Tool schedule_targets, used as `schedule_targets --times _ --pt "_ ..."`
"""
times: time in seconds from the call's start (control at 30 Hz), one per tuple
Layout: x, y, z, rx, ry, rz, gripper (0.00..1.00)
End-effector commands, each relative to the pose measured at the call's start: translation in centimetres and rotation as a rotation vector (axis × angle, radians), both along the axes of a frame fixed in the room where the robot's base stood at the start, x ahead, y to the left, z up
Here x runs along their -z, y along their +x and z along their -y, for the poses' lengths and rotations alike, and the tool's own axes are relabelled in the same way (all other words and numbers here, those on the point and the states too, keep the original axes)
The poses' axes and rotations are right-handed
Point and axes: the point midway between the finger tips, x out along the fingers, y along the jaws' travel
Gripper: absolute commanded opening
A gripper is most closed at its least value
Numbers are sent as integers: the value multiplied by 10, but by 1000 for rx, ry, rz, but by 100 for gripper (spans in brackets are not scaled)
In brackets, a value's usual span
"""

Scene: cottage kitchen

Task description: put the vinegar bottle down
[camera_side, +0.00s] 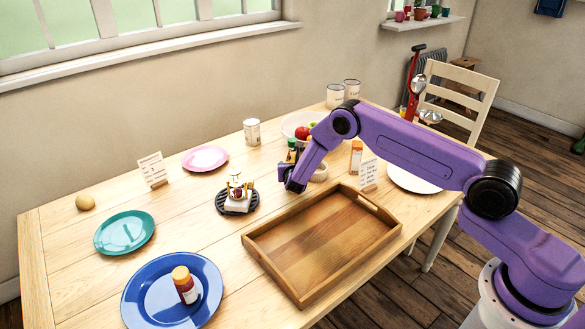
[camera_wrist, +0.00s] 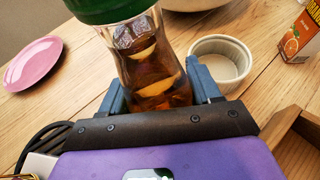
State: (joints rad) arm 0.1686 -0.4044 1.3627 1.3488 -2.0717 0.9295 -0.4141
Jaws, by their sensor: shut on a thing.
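The vinegar bottle (camera_wrist: 150,62), with amber liquid and a green cap, stands between the two blue fingers of my gripper (camera_wrist: 160,95) in the wrist view. The fingers are shut on its body. In the side view its green cap (camera_side: 292,144) shows just behind my gripper (camera_side: 290,181), low over the table beyond the wooden tray. The rest of the bottle is mostly hidden there by my wrist. I cannot tell whether its base touches the table.
A white ramekin (camera_wrist: 222,64) and an orange juice carton (camera_wrist: 298,38) are close on the right. The wooden tray (camera_side: 265,263) is empty. A pink plate (camera_side: 205,158) is farther left, with bare table between.

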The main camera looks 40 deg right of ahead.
Motion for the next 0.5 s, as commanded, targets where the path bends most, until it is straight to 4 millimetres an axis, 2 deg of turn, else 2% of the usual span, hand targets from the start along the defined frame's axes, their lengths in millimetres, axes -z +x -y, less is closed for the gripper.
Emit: schedule_targets --times 0.47,0.5 --pt "6 1 0 0 0 5 13" --pt "8 0 0 1 1 2 65"
